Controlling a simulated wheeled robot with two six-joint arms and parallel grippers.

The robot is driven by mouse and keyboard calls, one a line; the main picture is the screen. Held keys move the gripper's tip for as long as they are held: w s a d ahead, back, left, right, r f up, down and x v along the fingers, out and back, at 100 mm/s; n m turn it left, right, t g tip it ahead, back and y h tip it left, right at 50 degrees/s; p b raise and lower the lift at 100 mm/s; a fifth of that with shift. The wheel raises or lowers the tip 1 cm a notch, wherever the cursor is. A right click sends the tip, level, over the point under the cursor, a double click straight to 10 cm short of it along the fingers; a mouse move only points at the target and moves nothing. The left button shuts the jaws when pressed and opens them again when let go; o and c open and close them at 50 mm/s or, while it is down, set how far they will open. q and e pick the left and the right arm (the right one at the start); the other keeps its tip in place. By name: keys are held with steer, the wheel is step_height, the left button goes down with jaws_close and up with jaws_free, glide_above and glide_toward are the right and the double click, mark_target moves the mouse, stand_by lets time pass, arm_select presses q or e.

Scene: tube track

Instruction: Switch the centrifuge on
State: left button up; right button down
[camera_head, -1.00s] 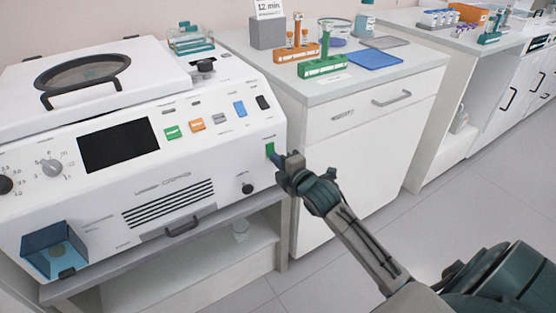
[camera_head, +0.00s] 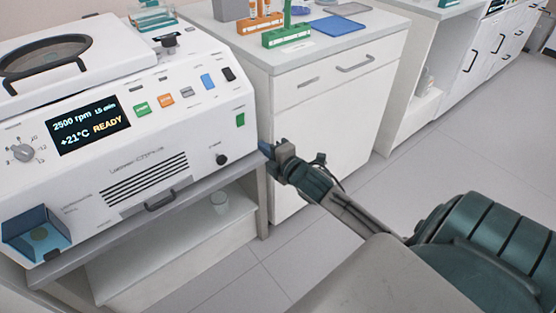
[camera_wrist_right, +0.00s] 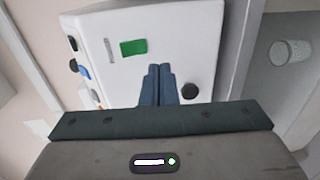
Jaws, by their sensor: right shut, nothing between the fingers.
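The white centrifuge (camera_head: 185,105) stands on a bench at the left, its lid (camera_head: 50,62) down. Its display (camera_head: 88,124) is lit and reads 2500 rpm, 15 min, +21°C READY. A green switch (camera_head: 240,119) sits at the right end of the front panel, and it also shows in the right wrist view (camera_wrist_right: 133,47). A round black knob (camera_head: 222,160) is below it. My right gripper (camera_head: 264,148) is shut and empty, just right of the panel and apart from the switch. In the right wrist view its closed fingertips (camera_wrist_right: 160,70) point at the panel. My left gripper is not in view.
A white cabinet (camera_head: 335,115) stands right of the centrifuge, with green (camera_head: 288,36) and orange tube racks and a blue mat (camera_head: 338,25) on top. The floor at right is clear.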

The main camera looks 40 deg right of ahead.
steer(key=s, duration=0.5)
steer(key=shift+s+a+f, duration=0.1)
steer(key=shift+s, duration=0.2)
